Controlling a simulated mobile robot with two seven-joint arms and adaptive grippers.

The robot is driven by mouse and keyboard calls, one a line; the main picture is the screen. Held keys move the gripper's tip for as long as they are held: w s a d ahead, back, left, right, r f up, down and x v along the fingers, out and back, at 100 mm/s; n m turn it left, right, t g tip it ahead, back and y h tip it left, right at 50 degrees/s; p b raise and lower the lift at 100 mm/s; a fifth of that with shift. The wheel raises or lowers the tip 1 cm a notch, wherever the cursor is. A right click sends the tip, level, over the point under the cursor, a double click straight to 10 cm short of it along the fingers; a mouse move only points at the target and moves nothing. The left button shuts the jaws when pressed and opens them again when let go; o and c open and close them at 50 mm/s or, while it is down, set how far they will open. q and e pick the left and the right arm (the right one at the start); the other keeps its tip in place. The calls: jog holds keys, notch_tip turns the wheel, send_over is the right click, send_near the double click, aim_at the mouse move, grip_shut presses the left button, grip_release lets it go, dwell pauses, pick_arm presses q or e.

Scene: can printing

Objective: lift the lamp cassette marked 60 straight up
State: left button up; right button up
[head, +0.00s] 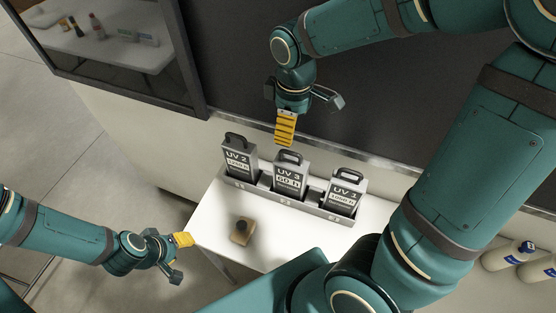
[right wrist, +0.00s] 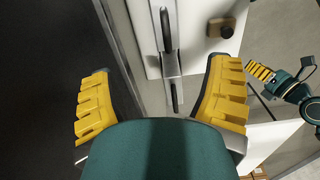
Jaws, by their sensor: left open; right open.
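The lamp cassette marked 60 h, labelled UV 3 (head: 290,176), is grey with a dark top handle. It stands upright in the middle of the rack (head: 262,191) on the white table. UV 2 (head: 239,160) stands to its left and UV 1 (head: 345,195), marked 1200 h, to its right. My right gripper (head: 308,118) is open and empty above and behind the middle cassette, apart from it. In the right wrist view its spread fingers (right wrist: 163,85) frame cassette tops seen from above; I cannot tell which is which there. My left gripper (head: 182,258) is open and empty, left of the table.
A small brown block with a dark knob (head: 241,231) lies on the white table (head: 275,242) in front of the rack. A dark panel stands behind the rack.

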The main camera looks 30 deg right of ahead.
send_over(292, 162)
jog(key=f, duration=0.5)
jog(key=f+b, duration=0.1)
jog(key=f, duration=0.2)
jog(key=shift+w+d, duration=0.1)
jog(key=shift+w, duration=0.3)
jog(key=shift+s+f, duration=0.2)
jog(key=shift+f, duration=1.2)
jog(key=shift+s+f, duration=0.15)
jog(key=shift+f, duration=1.2)
grip_shut()
